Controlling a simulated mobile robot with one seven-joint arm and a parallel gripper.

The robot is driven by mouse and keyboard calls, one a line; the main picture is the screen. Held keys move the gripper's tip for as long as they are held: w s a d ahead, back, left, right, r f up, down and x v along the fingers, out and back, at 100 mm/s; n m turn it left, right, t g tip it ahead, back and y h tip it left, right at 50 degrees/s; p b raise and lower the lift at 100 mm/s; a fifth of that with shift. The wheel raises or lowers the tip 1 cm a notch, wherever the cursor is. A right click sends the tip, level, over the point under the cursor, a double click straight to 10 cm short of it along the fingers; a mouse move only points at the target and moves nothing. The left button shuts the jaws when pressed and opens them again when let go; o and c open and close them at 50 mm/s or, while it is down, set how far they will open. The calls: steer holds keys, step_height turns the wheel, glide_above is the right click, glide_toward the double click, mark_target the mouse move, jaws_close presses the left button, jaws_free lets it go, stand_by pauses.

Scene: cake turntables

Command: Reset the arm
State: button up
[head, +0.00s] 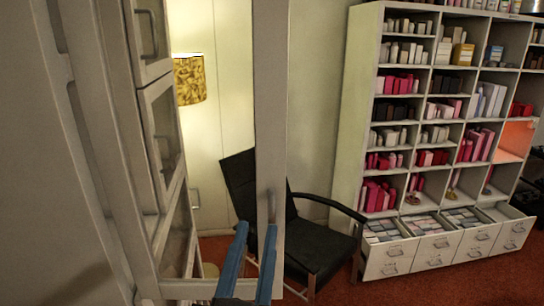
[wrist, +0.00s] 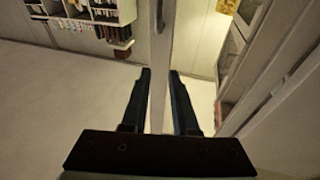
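My gripper (head: 256,228) has two blue fingers, which show at the bottom middle of the head view. In the wrist view my gripper (wrist: 160,72) has its fingers apart, with a pale upright door frame (wrist: 158,55) seen between them. Gaps show on both sides of the frame, and I cannot tell how far beyond the fingertips it lies. The same door frame (head: 270,110) stands upright in the head view and carries a handle (head: 271,206) just above the fingertips. The handle (wrist: 160,17) also shows at the top of the wrist view. No held object shows.
A white cabinet (head: 155,110) with glass-fronted doors stands close on the left. A black armchair (head: 315,240) is behind the door frame. A shelf unit (head: 352,120) with open drawers (head: 395,262) fills the right. A yellow lamp (head: 189,80) stands behind.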

steer(key=s+d+r+n+t+y+b, duration=0.1)
steer(key=s+r+t+b, duration=0.1)
steer(key=r, duration=0.6)
steer(key=s+d+r+t+y+b, duration=0.1)
steer(key=s+r+t+b, duration=0.1)
steer(key=r+t+b, duration=0.3)
step_height(320, 180, up, 3)
steer(key=shift+s+f+n+b, duration=0.15)
steer(key=shift+s+n+b, duration=0.15)
steer(key=shift+s+n, duration=0.1)
